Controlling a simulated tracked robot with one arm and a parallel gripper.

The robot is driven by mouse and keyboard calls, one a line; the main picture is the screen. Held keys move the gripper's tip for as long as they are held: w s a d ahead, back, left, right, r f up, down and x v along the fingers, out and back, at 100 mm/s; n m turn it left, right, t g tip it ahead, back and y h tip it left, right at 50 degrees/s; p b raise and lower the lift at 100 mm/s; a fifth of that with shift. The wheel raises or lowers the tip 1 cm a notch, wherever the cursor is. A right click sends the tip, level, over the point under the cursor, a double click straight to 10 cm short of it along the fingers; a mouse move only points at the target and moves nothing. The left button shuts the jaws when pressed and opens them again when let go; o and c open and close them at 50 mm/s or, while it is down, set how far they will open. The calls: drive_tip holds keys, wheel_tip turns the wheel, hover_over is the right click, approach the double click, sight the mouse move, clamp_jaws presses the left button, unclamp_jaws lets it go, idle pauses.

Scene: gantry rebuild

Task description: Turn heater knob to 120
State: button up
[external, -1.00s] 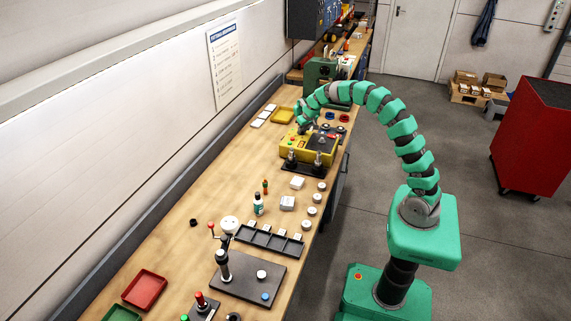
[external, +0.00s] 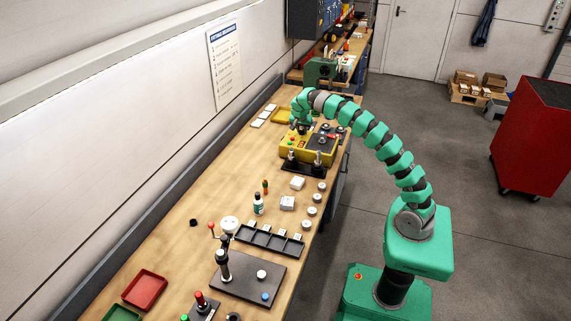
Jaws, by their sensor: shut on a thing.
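The yellow heater box (external: 304,153) stands on the bench, with a dark plate and small red and green parts on top. My gripper (external: 301,130) points down over the back left part of the box. It is shut at the top of the box, on what appears to be the heater knob. The knob itself is hidden by my gripper, and its dial marks are too small to read.
A dark base with upright posts (external: 318,158) stands just in front of the box. A yellow tray (external: 281,116) lies behind it. White blocks and round pieces lie nearer on the bench. A green machine (external: 319,72) stands beyond.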

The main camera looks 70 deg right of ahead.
drive_tip(key=m, duration=0.1)
drive_tip(key=m+g, duration=0.1)
drive_tip(key=m, duration=0.1)
drive_tip(key=shift+w+f, duration=0.1)
drive_tip(key=shift+w, duration=0.1)
drive_tip(key=shift+m+g+y+p, duration=0.3)
drive_tip(key=shift+m+g+p, duration=0.2)
drive_tip(key=shift+m+p, duration=0.5)
drive_tip(key=shift+r+m+p, duration=0.3)
drive_tip(key=shift+m+p, duration=0.3)
drive_tip(key=shift+p, duration=0.1)
drive_tip(key=m+g+p, duration=0.1)
drive_tip(key=m+p, duration=0.1)
drive_tip(key=p, duration=0.4)
drive_tip(key=m+p, duration=0.1)
drive_tip(key=p, duration=0.3)
drive_tip(key=shift+y, duration=0.4)
drive_tip(key=m+p, duration=0.1)
drive_tip(key=p, duration=0.2)
drive_tip(key=shift+g, duration=0.3)
drive_tip(key=m+p, duration=0.1)
drive_tip(key=p, duration=0.3)
drive_tip(key=shift+d+y, duration=0.1)
drive_tip(key=shift+y, duration=0.2)
drive_tip(key=shift+w+f+m+p, duration=0.1)
drive_tip(key=shift+f+m+p, duration=0.2)
drive_tip(key=shift+p, duration=0.55)
